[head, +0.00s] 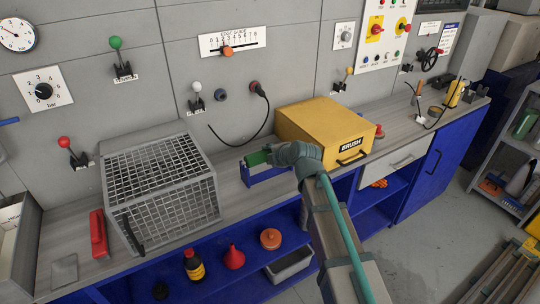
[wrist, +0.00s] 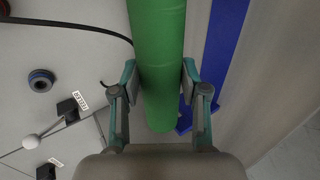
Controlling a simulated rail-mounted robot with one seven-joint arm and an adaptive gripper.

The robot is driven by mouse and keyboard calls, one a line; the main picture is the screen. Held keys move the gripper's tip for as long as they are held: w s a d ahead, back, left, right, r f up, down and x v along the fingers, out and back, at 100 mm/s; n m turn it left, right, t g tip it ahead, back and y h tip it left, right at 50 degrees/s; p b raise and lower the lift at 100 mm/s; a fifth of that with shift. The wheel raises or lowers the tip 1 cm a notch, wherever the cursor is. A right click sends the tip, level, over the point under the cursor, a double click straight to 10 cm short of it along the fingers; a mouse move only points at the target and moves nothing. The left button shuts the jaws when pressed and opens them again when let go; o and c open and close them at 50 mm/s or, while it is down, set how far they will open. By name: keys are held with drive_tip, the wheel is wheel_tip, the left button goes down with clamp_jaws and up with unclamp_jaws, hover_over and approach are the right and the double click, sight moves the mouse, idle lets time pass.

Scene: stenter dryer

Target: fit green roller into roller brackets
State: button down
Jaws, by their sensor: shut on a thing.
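The green roller (wrist: 158,40) is held between the two fingers of my gripper (wrist: 160,80) in the wrist view. It runs up and down that picture. In the head view, my gripper (head: 272,155) is over the bench between the wire cage and the yellow box, and a short green end of the roller (head: 256,158) shows to its left. A blue bracket piece (head: 262,177) is just below it on the bench. The blue piece (wrist: 225,50) also shows to the right of the roller in the wrist view. I cannot tell whether roller and bracket touch; my gripper hides part of both.
A grey wire cage (head: 160,185) stands left on the bench (head: 233,192). A yellow box marked BRUSH (head: 315,125) stands close on the right. A black cable (head: 262,115) hangs from the wall behind, near a white-knobbed lever (head: 197,95). A red object (head: 98,233) lies far left.

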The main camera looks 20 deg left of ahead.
drive_tip(key=shift+f+b, duration=1.35)
drive_tip(key=shift+b, duration=0.25)
drive_tip(key=c, duration=0.5)
unclamp_jaws()
drive_tip(key=v, duration=1.2)
drive_tip(key=shift+s, duration=0.1)
